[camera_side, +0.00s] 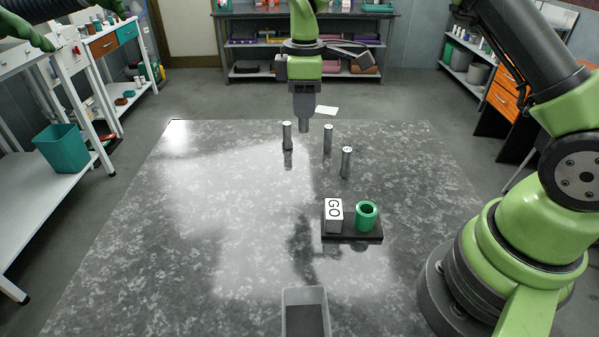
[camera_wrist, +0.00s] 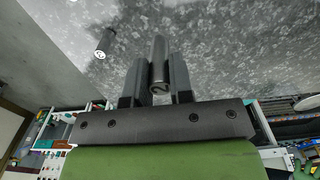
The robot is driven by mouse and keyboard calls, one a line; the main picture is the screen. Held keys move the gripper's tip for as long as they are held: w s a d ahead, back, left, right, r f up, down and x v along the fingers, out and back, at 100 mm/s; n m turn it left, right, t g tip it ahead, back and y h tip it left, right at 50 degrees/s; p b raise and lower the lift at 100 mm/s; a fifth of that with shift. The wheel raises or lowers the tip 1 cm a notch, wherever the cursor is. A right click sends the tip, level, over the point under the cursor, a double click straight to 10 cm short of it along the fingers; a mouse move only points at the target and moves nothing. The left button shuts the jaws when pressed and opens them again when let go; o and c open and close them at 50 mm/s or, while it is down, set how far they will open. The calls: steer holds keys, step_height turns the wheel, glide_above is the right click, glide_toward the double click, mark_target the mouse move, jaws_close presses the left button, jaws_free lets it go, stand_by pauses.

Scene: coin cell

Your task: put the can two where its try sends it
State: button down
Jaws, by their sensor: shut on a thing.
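My gripper (camera_side: 303,112) is shut on a grey metal can, can two (camera_wrist: 158,65), whose end shows a mark like a 2 in the wrist view. In the side view the can's lower end (camera_side: 303,126) pokes out below the fingers, above the back of the table. A black stand (camera_side: 352,238) at centre right carries a white block marked GO (camera_side: 334,212) and a green ring-shaped cup (camera_side: 367,215). The inside of the cup is hard to make out.
Three more upright cans stand on the table: left (camera_side: 287,136), middle (camera_side: 328,139) and right (camera_side: 346,162). One can (camera_wrist: 105,42) shows in the wrist view. A grey open bin (camera_side: 304,293) stands at the front edge. The table's left side is clear.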

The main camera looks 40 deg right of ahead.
steer(key=f, duration=0.4)
steer(key=w+f, duration=0.1)
steer(key=f, duration=0.3)
steer(key=w+f, duration=0.1)
steer(key=f, duration=0.3)
steer(key=shift+d, duration=0.2)
steer(key=shift+f, duration=0.15)
steer(key=c, duration=1)
jaws_free()
